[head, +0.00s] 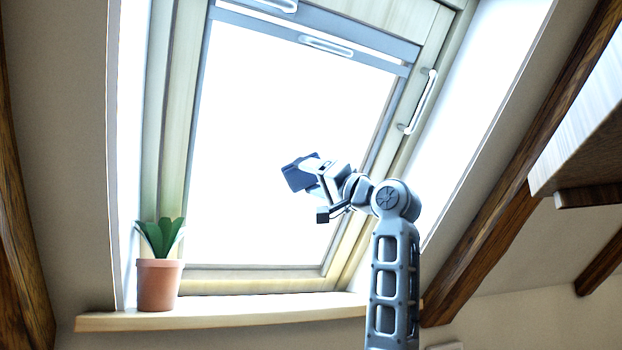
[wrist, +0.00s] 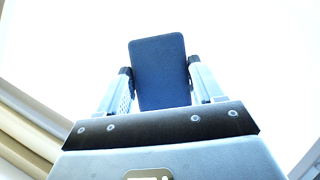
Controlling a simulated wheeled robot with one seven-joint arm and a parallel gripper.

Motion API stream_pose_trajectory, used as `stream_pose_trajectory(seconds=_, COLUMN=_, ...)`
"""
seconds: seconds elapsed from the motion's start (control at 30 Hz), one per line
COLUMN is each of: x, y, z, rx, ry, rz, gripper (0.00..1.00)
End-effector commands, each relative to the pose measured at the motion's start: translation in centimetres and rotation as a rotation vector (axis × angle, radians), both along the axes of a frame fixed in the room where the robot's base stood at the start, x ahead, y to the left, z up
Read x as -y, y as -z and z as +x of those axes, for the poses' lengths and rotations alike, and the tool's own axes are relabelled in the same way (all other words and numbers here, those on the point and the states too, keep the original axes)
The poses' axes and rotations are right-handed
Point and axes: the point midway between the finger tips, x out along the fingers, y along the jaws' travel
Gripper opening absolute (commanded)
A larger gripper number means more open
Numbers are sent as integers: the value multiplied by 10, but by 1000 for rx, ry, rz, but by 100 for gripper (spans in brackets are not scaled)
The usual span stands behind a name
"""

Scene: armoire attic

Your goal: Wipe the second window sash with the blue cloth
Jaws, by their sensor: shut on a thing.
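My gripper (wrist: 160,88) is shut on the blue cloth (wrist: 158,60), a flat dark-blue rectangular pad between the two fingers. In the head view, the blue cloth (head: 297,175) is at the end of my arm, in front of the lower middle of the bright pane. The window sash (head: 190,185) is a pale wooden frame around that pane, set in the sloping roof. I cannot tell whether the cloth touches the glass. Only one sash is clearly in view, and I cannot tell whether it is the second.
A terracotta pot (head: 159,287) with a green plant stands at the left of the wooden sill (head: 235,314). A white handle (head: 420,101) is on the frame's right. Dark wooden beams (head: 490,225) slope at the right. The sill's middle is clear.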

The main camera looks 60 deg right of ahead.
Motion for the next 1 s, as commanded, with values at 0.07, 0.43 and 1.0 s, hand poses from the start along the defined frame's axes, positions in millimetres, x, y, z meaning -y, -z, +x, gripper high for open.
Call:
stream_pose_trajectory(seconds=0.07, x=0, y=0, z=0, rx=0, ry=0, rz=0, gripper=32)
stream_pose_trajectory(seconds=0.43, x=2, y=-4, z=2, rx=0, ry=0, rz=1, gripper=32)
stream_pose_trajectory(seconds=1.0, x=6, y=-11, z=8, rx=1, ry=-1, rz=0, gripper=32)
